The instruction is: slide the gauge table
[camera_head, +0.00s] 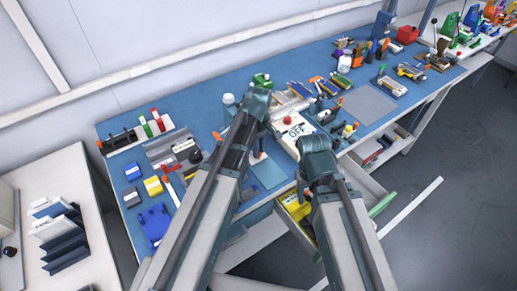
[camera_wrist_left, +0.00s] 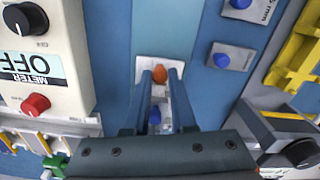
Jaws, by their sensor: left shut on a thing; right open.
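The gauge table seems to be the white plate (camera_wrist_left: 147,66) with an orange knob (camera_wrist_left: 159,73), at the middle of the left wrist view. My left gripper (camera_wrist_left: 158,76) is shut on the orange knob, one finger on each side. A blue knob (camera_wrist_left: 154,116) shows between the fingers, nearer the wrist. In the head view my left gripper (camera_head: 259,152) is low over the blue bench, partly hidden by its own arm. My right gripper (camera_head: 304,188) is open and empty near the bench's front edge, mostly hidden behind its wrist.
A meter reading OFF (camera_wrist_left: 45,60) stands close beside my left gripper. Grey blocks with blue knobs, one the block (camera_wrist_left: 232,57), lie on the other side, with a yellow part (camera_wrist_left: 298,50) beyond. An open drawer (camera_head: 378,190) juts from the bench front.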

